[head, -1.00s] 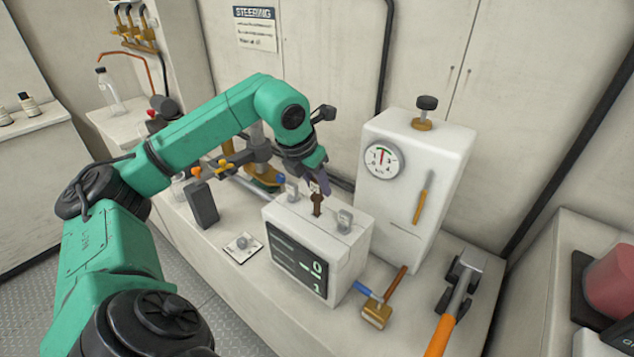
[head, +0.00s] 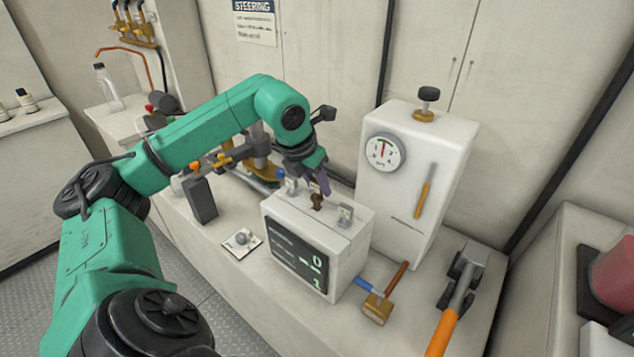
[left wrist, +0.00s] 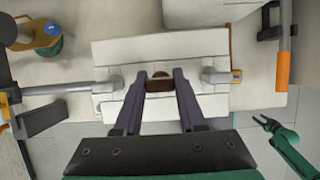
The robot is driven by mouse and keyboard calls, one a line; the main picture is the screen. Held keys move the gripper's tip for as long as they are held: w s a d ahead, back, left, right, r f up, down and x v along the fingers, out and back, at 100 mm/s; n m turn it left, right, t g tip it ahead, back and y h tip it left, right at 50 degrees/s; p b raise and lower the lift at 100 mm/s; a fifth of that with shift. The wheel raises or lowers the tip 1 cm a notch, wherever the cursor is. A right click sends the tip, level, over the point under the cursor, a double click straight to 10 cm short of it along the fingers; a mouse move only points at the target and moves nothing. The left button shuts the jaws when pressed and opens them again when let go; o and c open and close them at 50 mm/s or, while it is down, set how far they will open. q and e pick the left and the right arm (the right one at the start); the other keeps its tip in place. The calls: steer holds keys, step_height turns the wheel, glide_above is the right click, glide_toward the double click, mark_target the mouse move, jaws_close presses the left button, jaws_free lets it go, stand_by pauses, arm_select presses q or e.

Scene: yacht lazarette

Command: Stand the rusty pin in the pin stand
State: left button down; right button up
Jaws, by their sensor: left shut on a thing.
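The rusty pin (head: 317,201) is a short brown piece at the middle of the top of a white box (head: 349,258) with a dark display. My left gripper (head: 320,185) is over the box and shut on the pin's upper part. In the left wrist view the pin (left wrist: 158,82) shows between the two fingers of my left gripper (left wrist: 160,78). Its lower end meets the box top; whether it sits in a hole is hidden. I cannot tell for sure which thing is the pin stand. My right gripper (left wrist: 265,122) seems to show small in the left wrist view.
Grey clamps (head: 345,214) stand on the box top beside the pin. A tall white gauge unit (head: 410,150) is behind. A brass-headed tool (head: 377,308) and an orange-handled hammer (head: 455,305) lie right. A small plate with a knob (head: 242,239) lies left.

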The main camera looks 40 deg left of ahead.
arm_select(q)
steer(key=shift+f, duration=0.15)
steer(key=shift+f+b, duration=0.35)
steer(key=shift+b, duration=0.05)
steer(key=shift+f+b, duration=0.6)
steer(key=shift+f, duration=0.05)
stand_by(0.3)
steer(key=shift+c, duration=2)
jaws_free()
steer(key=shift+r, duration=0.1)
